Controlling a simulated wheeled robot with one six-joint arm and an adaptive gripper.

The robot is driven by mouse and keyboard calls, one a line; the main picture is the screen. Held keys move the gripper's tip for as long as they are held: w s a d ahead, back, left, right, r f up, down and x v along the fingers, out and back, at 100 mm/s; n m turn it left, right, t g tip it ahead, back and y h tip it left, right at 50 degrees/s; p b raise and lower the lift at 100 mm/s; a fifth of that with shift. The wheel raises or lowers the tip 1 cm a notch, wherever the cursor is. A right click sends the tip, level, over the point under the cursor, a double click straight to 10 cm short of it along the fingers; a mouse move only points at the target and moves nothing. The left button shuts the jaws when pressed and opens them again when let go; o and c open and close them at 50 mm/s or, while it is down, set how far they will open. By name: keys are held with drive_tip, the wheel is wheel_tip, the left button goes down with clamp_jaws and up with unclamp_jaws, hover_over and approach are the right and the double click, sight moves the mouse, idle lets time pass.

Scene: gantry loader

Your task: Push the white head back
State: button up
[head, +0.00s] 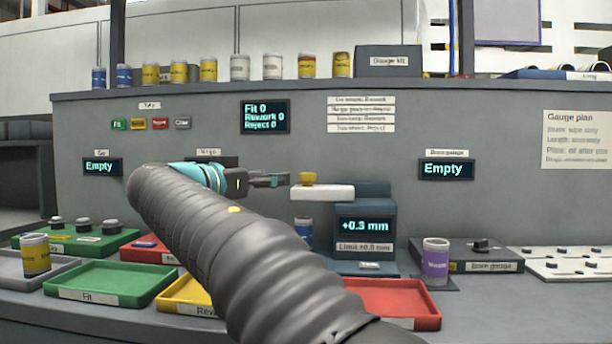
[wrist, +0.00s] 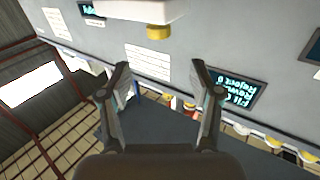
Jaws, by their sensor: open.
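The white head (head: 323,192) is a flat white block jutting left from the top of a blue-grey gauge (head: 364,211). A yellow knob (head: 307,178) stands on its left end. The gauge's screen (head: 364,226) reads +0.3 mm. A blue can (head: 304,229) stands below the head, with a gap between them in the picture. My gripper (head: 284,180) is open and empty, just left of the knob; I cannot tell whether it touches. In the wrist view, the white head (wrist: 125,9) and knob (wrist: 159,32) are beyond the open fingers (wrist: 160,78).
A purple can (head: 436,262) stands right of the gauge before the bore gauge (head: 475,255). Green (head: 112,284), yellow (head: 185,296) and red (head: 400,303) trays lie in front. My arm hides part of the bench. Several cans line the shelf above.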

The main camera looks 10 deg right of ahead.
sight(302, 176)
drive_tip(key=p+x, duration=0.1)
drive_tip(key=x, duration=1.1)
drive_tip(key=shift+w+d+p, duration=0.15)
drive_tip(key=shift+p, duration=0.25)
clamp_jaws()
drive_tip(key=shift+f, duration=0.1)
